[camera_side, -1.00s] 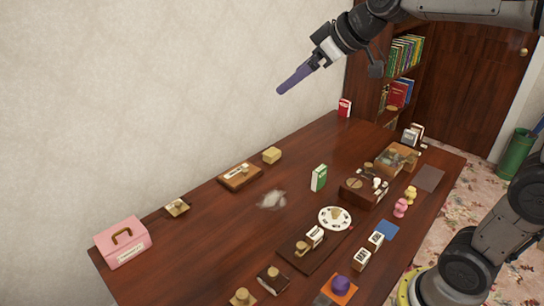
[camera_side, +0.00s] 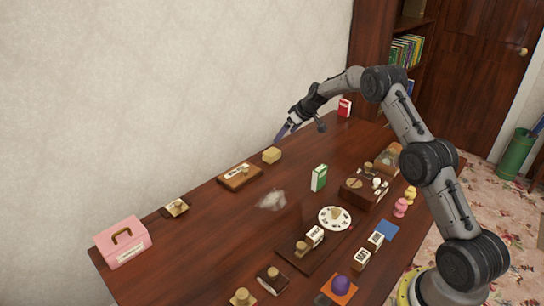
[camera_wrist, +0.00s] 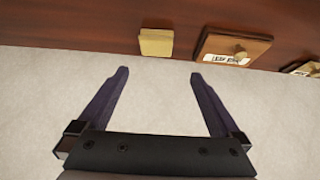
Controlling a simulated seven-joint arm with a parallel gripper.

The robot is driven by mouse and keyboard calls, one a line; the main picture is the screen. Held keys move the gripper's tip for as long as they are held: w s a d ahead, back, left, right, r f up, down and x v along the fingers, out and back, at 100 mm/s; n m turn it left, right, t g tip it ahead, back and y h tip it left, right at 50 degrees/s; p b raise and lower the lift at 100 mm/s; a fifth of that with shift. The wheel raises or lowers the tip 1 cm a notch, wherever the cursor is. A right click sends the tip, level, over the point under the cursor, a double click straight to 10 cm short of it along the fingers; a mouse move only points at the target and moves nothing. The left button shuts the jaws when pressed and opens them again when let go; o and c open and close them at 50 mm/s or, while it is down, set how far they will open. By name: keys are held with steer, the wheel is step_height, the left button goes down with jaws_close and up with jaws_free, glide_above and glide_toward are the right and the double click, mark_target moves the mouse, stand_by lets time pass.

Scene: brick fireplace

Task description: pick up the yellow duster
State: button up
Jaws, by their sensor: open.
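The yellow duster (camera_side: 271,155) looks like a small pale yellow block. It lies near the wall-side edge of the dark wooden table, and it also shows in the wrist view (camera_wrist: 156,42), just beyond my fingertips. My gripper (camera_side: 280,136) is in the air above and slightly behind the duster, close to the wall. In the wrist view my gripper (camera_wrist: 159,73) is open and empty, its two purple fingers spread to either side of the duster's line. It does not touch the duster.
A wooden plaque with a knob (camera_side: 240,177) lies just left of the duster. A green box (camera_side: 319,177) stands to the right. The pale wall (camera_wrist: 160,110) runs close behind. A whitish tuft (camera_side: 271,200) lies mid-table, with bare table (camera_side: 215,225) around it.

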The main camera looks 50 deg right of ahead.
mark_target(273, 152)
steer(key=x, duration=0.6)
steer(key=s+x, duration=0.1)
steer(key=x, duration=0.2)
steer(key=shift+w+d+f, duration=0.2)
steer(key=shift+d+f, duration=0.2)
steer(key=shift+f, duration=0.2)
steer(key=shift+x, duration=2.3)
steer(key=shift+w+r, duration=0.1)
steer(key=shift+c, duration=0.2)
steer(key=c, duration=1)
steer(key=shift+r, duration=0.15)
